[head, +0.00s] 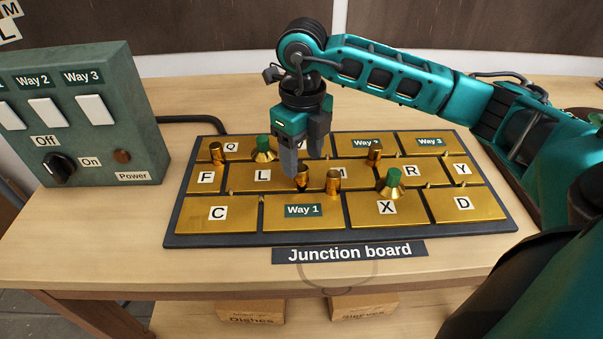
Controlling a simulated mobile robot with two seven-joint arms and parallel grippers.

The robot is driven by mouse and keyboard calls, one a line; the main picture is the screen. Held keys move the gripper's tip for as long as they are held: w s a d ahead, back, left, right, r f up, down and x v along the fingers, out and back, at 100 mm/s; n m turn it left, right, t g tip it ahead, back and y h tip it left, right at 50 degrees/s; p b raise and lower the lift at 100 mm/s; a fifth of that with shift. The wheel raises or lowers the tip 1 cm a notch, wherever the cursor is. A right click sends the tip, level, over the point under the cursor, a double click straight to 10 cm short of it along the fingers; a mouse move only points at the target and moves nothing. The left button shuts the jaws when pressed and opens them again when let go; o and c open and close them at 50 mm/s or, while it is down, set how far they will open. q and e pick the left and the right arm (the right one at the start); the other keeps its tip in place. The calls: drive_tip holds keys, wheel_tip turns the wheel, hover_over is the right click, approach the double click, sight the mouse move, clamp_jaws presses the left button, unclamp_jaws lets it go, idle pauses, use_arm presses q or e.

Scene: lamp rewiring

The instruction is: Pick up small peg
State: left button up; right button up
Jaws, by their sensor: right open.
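The junction board (178,232) lies on the table and carries gold plates with several upright pegs. Small plain gold pegs stand at the L–M gap (303,180), just right of it (333,182), near Q (217,153) and by Way 2 (375,155). I cannot tell which one is meant. Larger pegs with green tops stand near Q (263,150) and above X (391,184). My right gripper (303,168) points down, open, with its fingertips at the peg by the L–M gap and partly hiding it. I cannot tell whether they touch it. My left gripper is not in view.
A green switch box (130,100) with white switches, a knob and a Power label stands at the left. A dark cable (195,120) runs from it behind the board. Cardboard boxes (250,312) sit under the table's front edge. The table in front of the board is clear.

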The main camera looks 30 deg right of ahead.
sight(301, 168)
drive_tip(key=shift+s+a+f, duration=0.1)
drive_tip(key=shift+a+f, duration=0.05)
drive_tip(key=shift+f, duration=1.7)
clamp_jaws()
drive_tip(key=shift+r, duration=0.15)
